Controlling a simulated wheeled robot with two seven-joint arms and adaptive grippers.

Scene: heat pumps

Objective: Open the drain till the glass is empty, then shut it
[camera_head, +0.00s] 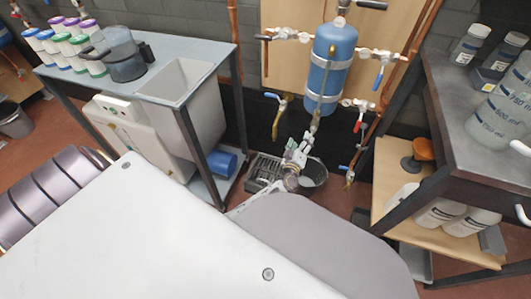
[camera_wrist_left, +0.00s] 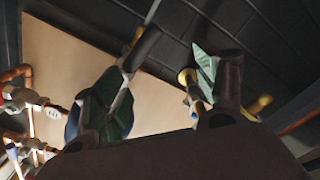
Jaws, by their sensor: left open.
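A blue tank (camera_head: 332,65) hangs upright on a wooden board, with pipes and valves on both sides. A narrow fitting (camera_head: 314,124) runs down from its underside; I cannot make out a glass or its level. My left gripper (camera_head: 296,150) is below the tank, near the low end of this fitting, above a dark bucket (camera_head: 316,172). In the left wrist view its two fingers (camera_wrist_left: 160,85) are spread apart with nothing between them. A yellow-brown pipe end (camera_wrist_left: 188,76) shows behind the right finger. I cannot tell whether they touch. My right gripper is not in view.
A blue-handled tap (camera_head: 273,97) is left of the tank; a red-handled valve (camera_head: 358,124) and a low blue-handled tap (camera_head: 346,169) are right. A dark crate (camera_head: 262,172) sits beside the bucket. A sink bench (camera_head: 175,80) stands left, a shelf table (camera_head: 455,125) right.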

